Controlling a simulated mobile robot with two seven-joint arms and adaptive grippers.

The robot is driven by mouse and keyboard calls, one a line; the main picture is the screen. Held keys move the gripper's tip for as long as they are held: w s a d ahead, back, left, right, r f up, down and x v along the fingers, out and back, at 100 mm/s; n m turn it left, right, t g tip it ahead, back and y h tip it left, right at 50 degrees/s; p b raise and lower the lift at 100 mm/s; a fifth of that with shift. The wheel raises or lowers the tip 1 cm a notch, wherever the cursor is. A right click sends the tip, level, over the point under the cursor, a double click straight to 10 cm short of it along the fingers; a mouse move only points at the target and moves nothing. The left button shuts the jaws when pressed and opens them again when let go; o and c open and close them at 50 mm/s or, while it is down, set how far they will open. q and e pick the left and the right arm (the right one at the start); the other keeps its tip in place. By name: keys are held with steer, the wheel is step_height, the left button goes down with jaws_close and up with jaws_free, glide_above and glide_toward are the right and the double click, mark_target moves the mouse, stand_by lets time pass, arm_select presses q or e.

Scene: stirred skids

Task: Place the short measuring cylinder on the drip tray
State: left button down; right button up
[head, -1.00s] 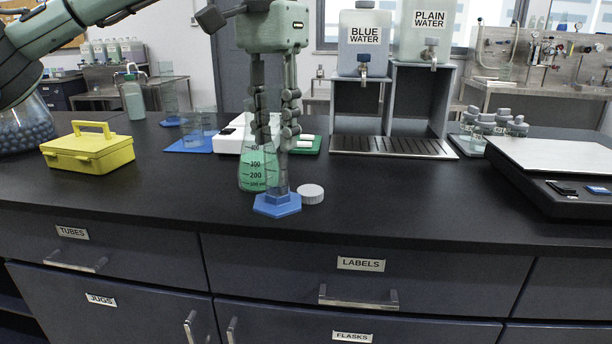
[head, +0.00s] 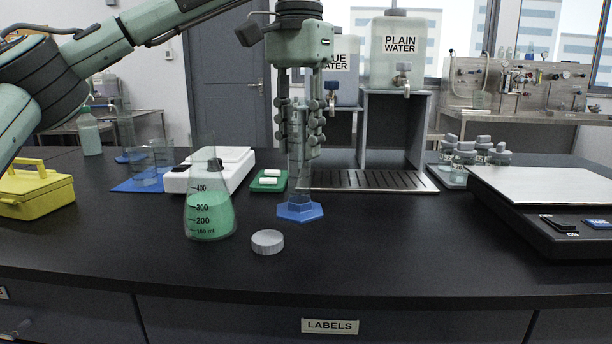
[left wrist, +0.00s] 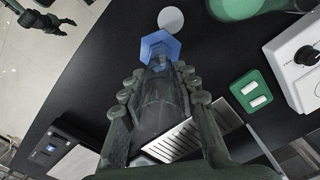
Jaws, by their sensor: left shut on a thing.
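The short measuring cylinder is clear, with a blue six-sided base (head: 299,212). My left gripper (head: 300,150) is shut around its tube and holds it upright. The base appears just above the counter, though the gap is hard to judge. In the left wrist view the blue base (left wrist: 160,47) shows beyond the fingers. The drip tray (head: 428,184) is a slotted metal tray below the two water dispensers, behind and right of the cylinder. Part of its slotted top (left wrist: 185,140) shows in the left wrist view. My right gripper (left wrist: 42,18) shows dark and small there, its jaws unclear.
A balance (head: 550,190) and several stoppered bottles (head: 466,158) are right of the tray.

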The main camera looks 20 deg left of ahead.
mark_target(307, 167)
arm_select(q)
steer(key=shift+w+d+f, duration=0.4)
steer(key=shift+w+f, duration=0.05)
steer(key=shift+w, duration=0.15)
steer(key=shift+f, duration=2.05)
steer(key=c, duration=1.1)
jaws_free()
steer(key=shift+c, duration=0.2)
